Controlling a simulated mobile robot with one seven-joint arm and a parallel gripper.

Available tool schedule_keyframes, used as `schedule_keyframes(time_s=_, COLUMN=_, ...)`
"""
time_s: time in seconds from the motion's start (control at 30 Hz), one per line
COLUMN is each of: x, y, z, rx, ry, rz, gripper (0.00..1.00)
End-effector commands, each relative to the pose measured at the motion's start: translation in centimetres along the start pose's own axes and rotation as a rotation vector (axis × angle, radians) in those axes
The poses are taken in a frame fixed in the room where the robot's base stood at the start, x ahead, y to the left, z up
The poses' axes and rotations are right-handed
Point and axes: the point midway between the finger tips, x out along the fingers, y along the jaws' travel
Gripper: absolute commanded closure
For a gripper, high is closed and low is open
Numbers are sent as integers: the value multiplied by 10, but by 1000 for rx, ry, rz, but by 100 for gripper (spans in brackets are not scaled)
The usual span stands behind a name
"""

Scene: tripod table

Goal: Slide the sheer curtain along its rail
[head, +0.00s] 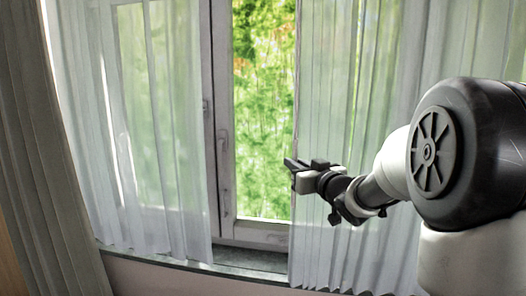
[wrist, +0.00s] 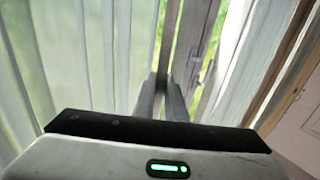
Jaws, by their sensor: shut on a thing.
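A white sheer curtain panel (head: 335,230) hangs in pleats over the right part of the window. A second sheer panel (head: 160,190) hangs on the left, with a gap of bare window between the two. My gripper (head: 289,164) is at the left edge of the right panel, about halfway up the picture, and is shut on that edge. In the wrist view the fingers (wrist: 163,88) are close together, with sheer fabric (wrist: 90,70) beside them on the left. The pinched cloth itself is mostly hidden by the fingers. The rail is out of view.
A heavier grey-brown curtain (head: 45,170) hangs at the far left. A window frame with a handle (head: 224,150) stands in the gap. A stone sill (head: 250,257) runs below, partly behind the curtain hems. Green foliage shows through the glass (head: 262,110).

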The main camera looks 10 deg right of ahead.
Motion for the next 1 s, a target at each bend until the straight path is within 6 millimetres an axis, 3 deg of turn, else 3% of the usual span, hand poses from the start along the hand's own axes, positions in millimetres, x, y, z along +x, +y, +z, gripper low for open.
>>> schedule_keyframes(time_s=0.03, x=-12, y=20, z=-5, rx=2, ry=-4, rz=11, gripper=100)
schedule_keyframes(time_s=0.6, x=-126, y=190, z=-3, rx=1, ry=-1, rz=8, gripper=100)
schedule_keyframes(time_s=0.8, x=-162, y=242, z=-2, rx=0, ry=-2, rz=7, gripper=100)
schedule_keyframes(time_s=1.0, x=-187, y=281, z=-1, rx=-1, ry=0, rz=5, gripper=100)
